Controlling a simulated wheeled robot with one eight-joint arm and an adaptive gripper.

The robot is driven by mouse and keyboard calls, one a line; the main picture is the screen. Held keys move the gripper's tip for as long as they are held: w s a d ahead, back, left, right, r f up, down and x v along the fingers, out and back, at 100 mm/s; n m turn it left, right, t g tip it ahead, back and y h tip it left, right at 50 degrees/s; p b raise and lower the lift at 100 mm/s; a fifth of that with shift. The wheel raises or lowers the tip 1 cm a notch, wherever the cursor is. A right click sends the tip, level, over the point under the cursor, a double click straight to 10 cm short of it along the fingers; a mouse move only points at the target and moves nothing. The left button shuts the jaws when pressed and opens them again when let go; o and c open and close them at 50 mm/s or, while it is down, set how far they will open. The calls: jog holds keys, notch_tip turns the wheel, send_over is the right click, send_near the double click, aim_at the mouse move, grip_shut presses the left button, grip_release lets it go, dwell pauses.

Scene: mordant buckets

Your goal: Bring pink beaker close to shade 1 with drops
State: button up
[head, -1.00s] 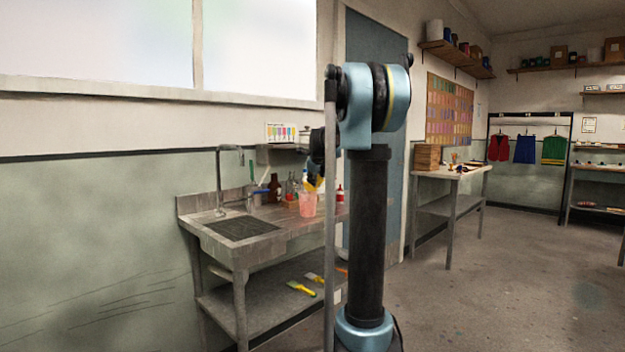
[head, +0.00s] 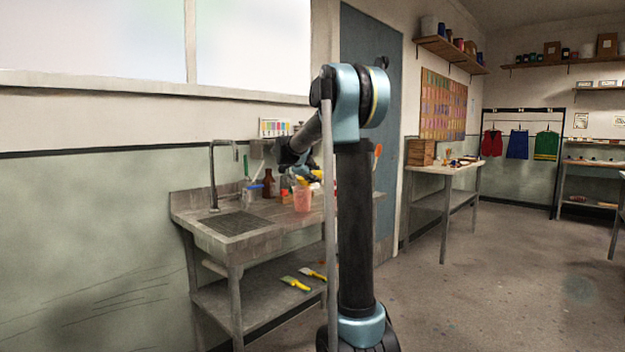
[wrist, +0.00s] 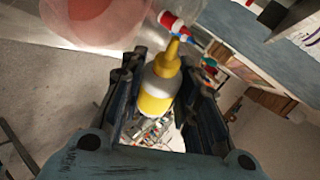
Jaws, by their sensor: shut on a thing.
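The pink beaker (head: 303,201), clear with pink liquid, stands on the sink counter. It also shows close up at the top left of the wrist view (wrist: 95,22). My gripper (head: 299,172) is shut on a dropper bottle (wrist: 160,88) with a yellow nozzle and yellow lower body. The bottle's yellow part (head: 304,179) shows just above the beaker in the head view; whether its tip is over the opening I cannot tell. A card of coloured shades (head: 274,127) is at the wall behind the sink; its numbers are too small to read.
A tall faucet (head: 212,172) rises by the sink basin (head: 232,224). A red-and-white item (wrist: 172,22) is near the bottle tip.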

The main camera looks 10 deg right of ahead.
jog(key=shift+n+h, duration=0.6)
jog(key=shift+h, duration=0.2)
jog(key=n+h, duration=0.1)
jog(key=r+n+h, duration=0.1)
jog(key=a+n+t+h, duration=0.1)
jog(key=shift+w+r+n+h, duration=0.1)
jog(key=shift+r+n+h, duration=0.2)
jog(key=shift+h, duration=0.1)
